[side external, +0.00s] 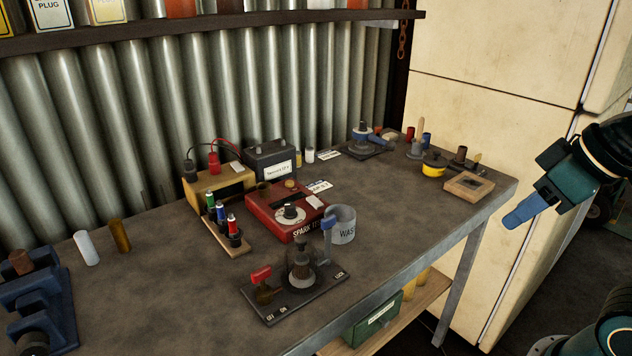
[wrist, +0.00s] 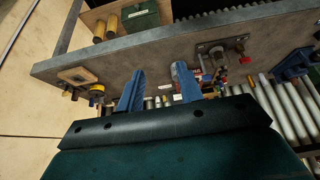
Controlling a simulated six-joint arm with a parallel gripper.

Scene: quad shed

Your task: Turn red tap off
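The red tap (side external: 261,274) has a short red handle on a dark brass-coloured body. It stands at the left end of a dark plate (side external: 312,296) near the bench's front edge. Small labels on the plate seem to read OFF, ON and LOCK. In the wrist view the red tap (wrist: 240,58) is small, right of my fingers, and its handle angle is hard to tell. My gripper (side external: 512,219) is in the air beyond the bench's right end, well away from the tap. In the wrist view my gripper (wrist: 159,69) has its two blue fingers apart, with nothing between them.
A blue block (side external: 38,300) is at the left. The bench front right is clear.

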